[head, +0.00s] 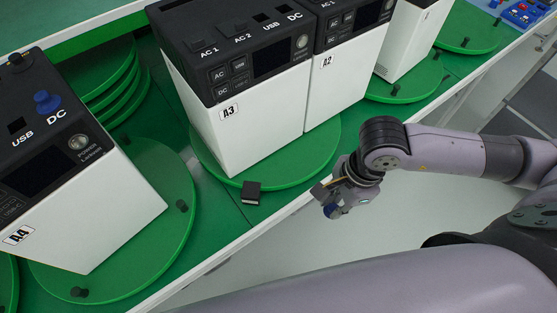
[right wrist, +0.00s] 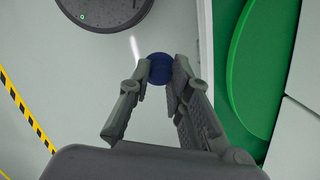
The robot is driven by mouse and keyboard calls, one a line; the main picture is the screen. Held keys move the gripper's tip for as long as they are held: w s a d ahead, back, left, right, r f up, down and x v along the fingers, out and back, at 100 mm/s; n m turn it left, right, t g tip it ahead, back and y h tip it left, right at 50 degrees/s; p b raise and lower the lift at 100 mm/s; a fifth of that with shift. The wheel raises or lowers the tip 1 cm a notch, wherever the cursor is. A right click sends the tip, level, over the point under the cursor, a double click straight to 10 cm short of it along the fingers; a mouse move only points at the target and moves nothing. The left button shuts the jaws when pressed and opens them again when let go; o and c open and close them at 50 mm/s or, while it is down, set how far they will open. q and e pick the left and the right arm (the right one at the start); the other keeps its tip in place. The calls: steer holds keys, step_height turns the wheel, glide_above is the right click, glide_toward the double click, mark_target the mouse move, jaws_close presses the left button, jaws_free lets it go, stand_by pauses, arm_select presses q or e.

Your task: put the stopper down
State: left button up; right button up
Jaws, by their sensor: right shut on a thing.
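My right gripper (head: 333,196) is shut on a blue stopper (head: 330,211). In the right wrist view the round dark blue stopper (right wrist: 160,70) sits between the two fingertips of this gripper (right wrist: 161,64). The gripper hangs beyond the table's front edge, over the pale floor, to the right of the A3 unit (head: 245,130). Another blue stopper (head: 46,102) sits upright on top of the A4 unit (head: 85,205), beside its DC label. My left gripper is not in view.
The units stand on green turntables (head: 140,277) along a green table. Red and blue items (head: 520,14) are at the far right. Bare green table shows between the A3 and A4 turntables.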

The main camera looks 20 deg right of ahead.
arm_select(q)
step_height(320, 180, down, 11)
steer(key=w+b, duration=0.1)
steer(key=b, duration=0.9)
arm_select(e)
steer(key=w+a+p, duration=0.3)
steer(key=w, duration=0.6)
steer(key=w+a+p, duration=0.3)
steer(key=w, duration=0.6)
steer(key=f, duration=0.2)
steer(key=f+p, duration=0.1)
steer(key=f, duration=0.3)
steer(key=shift+s+a+f, duration=0.1)
steer(key=shift+a+f, duration=0.1)
steer(key=shift+a, duration=0.05)
steer(key=shift+w+f+p, duration=0.2)
steer(key=shift+w+p, duration=0.05)
steer(key=shift+p, duration=0.4)
steer(key=shift+f+b, duration=0.35)
steer(key=shift+b, duration=0.05)
steer(key=o, duration=0.9)
steer(key=shift+r, duration=0.15)
steer(key=shift+c, duration=0.2)
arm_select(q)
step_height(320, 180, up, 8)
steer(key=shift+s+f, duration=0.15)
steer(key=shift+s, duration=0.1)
